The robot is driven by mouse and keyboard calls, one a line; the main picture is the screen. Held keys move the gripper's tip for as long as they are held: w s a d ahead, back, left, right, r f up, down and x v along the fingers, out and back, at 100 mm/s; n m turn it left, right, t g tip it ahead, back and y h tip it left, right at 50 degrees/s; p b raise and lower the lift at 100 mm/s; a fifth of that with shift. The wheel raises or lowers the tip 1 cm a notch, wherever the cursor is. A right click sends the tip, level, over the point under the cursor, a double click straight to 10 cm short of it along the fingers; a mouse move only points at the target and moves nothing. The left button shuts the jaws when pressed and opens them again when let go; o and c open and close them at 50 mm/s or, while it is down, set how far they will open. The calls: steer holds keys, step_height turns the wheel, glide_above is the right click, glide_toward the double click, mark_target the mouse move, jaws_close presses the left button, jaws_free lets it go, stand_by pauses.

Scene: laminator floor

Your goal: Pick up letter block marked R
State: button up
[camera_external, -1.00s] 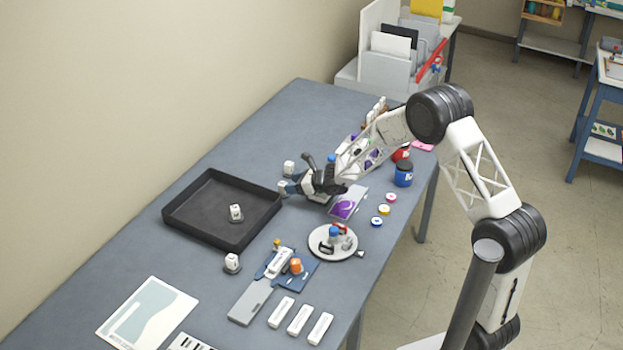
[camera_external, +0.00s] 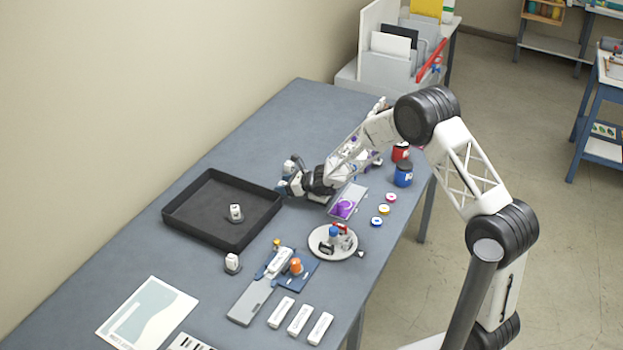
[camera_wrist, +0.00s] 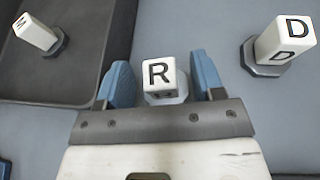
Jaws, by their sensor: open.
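The white letter block marked R (camera_wrist: 158,73) stands on a round grey base. In the wrist view it is upright between the two blue fingers of my gripper (camera_wrist: 161,68), with a small gap visible on each side. My gripper is open. In the external view my gripper (camera_external: 285,183) is low over the table beside the black tray's right corner, and the R block is hard to make out there.
A block marked D (camera_wrist: 285,42) stands close by on the right. Another white block (camera_external: 232,261) stands in front of the tray. A round plate (camera_external: 318,247) holds small items.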

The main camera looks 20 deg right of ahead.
steer(key=shift+x, duration=1.2)
steer(key=shift+c, duration=0.3)
jaws_close()
